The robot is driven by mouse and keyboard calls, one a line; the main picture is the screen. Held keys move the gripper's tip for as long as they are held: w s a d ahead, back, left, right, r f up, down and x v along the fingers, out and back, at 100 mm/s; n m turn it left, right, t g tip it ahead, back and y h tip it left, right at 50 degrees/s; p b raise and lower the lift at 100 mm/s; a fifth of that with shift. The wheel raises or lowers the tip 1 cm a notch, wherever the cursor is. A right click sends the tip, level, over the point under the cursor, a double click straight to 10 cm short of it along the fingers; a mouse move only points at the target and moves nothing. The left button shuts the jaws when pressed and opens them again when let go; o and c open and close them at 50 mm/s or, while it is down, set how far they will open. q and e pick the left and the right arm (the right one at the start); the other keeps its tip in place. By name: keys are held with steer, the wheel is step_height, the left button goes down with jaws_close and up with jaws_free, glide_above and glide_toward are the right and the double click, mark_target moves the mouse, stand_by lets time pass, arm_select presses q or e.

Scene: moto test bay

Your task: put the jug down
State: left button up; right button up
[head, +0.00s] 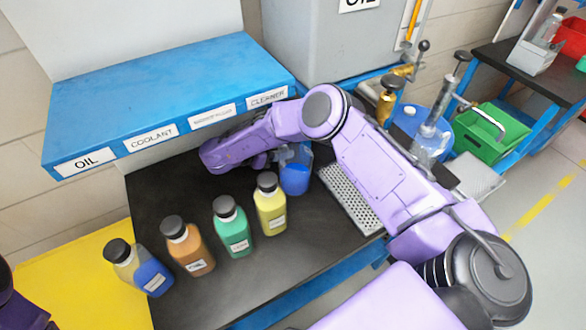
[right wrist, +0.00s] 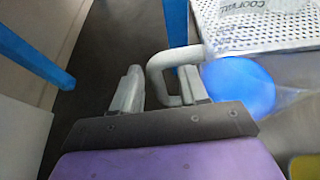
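The jug (head: 295,179) is clear with blue liquid inside. In the head view it appears upright on the black bench top, left of the perforated metal tray (head: 350,198). The right wrist view shows the jug (right wrist: 238,86) at the right, with its grey handle (right wrist: 160,67) toward my right gripper (right wrist: 163,86). The fingers are apart, on either side of the handle bar, with a gap visible. In the head view my right arm's own links hide this gripper. My left gripper is not in view.
Several capped bottles, blue (head: 152,276), orange (head: 196,257), green (head: 237,240) and yellow (head: 271,213), stand in front of the jug and to its left. A blue labelled shelf (head: 165,95) overhangs behind. A green bin (head: 492,135) is at the right.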

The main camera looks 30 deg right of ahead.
steer(key=shift+w+f, duration=0.1)
jaws_close()
